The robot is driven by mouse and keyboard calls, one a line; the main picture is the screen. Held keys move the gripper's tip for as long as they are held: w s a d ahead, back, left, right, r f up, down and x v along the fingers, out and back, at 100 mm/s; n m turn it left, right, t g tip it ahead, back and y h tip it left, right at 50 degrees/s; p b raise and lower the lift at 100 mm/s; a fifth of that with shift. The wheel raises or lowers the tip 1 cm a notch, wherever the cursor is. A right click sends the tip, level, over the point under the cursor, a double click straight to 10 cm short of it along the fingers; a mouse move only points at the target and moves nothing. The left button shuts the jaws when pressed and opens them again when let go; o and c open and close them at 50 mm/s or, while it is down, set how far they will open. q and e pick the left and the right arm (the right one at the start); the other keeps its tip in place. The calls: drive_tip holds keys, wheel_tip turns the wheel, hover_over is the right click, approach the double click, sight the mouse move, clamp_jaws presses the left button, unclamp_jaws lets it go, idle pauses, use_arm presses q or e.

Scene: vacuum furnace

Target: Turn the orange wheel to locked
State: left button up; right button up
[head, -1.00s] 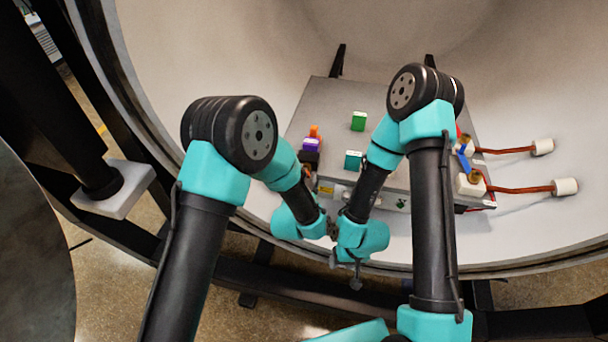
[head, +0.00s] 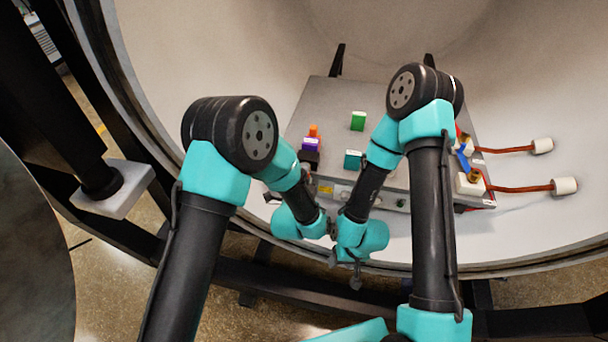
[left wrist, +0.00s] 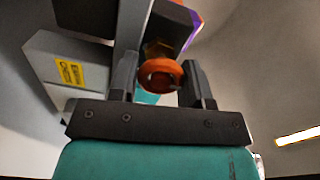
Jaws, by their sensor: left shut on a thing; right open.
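The orange wheel (left wrist: 160,75) shows in the left wrist view on a brass fitting in front of a dark block. My left gripper (left wrist: 160,82) is shut on it, with one finger on each side of its rim. In the head view my left gripper (head: 303,172) is at the front left of the grey box, mostly hidden behind its own arm, and the wheel's grip cannot be made out there. My right gripper (head: 355,280) is open and small in view, below the box's front edge and apart from it. No lock marking is readable.
The grey box (head: 328,98) sits in the pale round chamber and bears a green block (head: 358,121), a teal block (head: 353,160), a purple piece (head: 310,145) and an orange piece (head: 314,130). The chamber rim curves below.

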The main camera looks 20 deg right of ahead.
idle(0.4)
use_arm(q)
drive_tip(key=o, duration=0.9)
drive_tip(key=shift+o, duration=0.2)
drive_tip(key=shift+s, duration=0.1)
drive_tip(key=v, duration=1.7)
drive_tip(key=shift+a+f, duration=0.1)
drive_tip(key=shift+a, duration=0.05)
